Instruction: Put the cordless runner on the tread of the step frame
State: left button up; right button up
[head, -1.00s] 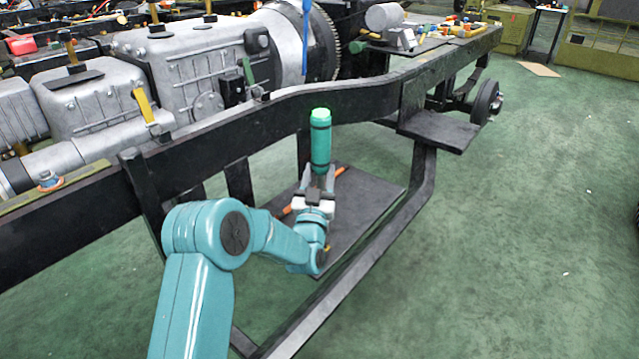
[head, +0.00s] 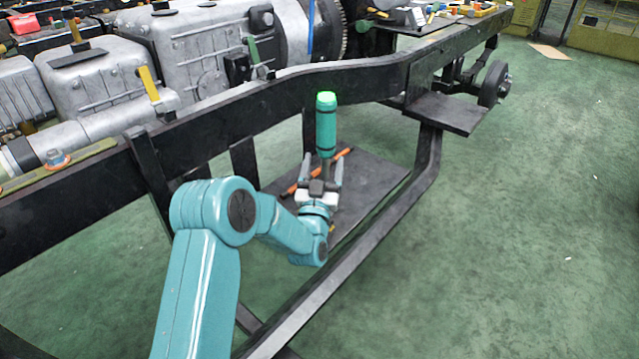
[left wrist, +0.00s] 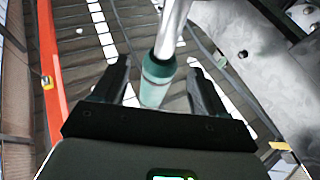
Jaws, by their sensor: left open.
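The cordless runner (head: 326,125) is a teal-green cylinder with dark bands, a glowing green top and a thin metal shaft below. It stands roughly upright over the dark tread (head: 378,178) of the step frame (head: 375,238). My left gripper (head: 322,162) is open, with its fingers apart on both sides of the shaft. The runner's foot is hidden behind the gripper, so contact with the tread cannot be told. In the left wrist view, a teal part and metal shaft of the runner (left wrist: 157,80) show between my open left fingers (left wrist: 160,80). My right gripper is not in view.
An orange bar (head: 340,157) lies across the tread behind the gripper. The dark chassis rail (head: 210,122) runs above and behind, with grey engine castings (head: 105,85) at upper left. A bracket plate (head: 447,112) juts out at right. Green floor (head: 520,220) is clear at right.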

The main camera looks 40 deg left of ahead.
pick_arm(q)
jog(key=p+v, duration=0.1)
jog(key=v, duration=0.9)
jog(key=shift+p, duration=0.4)
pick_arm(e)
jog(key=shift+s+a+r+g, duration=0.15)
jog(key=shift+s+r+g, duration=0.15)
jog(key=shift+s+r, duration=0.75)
pick_arm(q)
jog(key=shift+r, duration=0.1)
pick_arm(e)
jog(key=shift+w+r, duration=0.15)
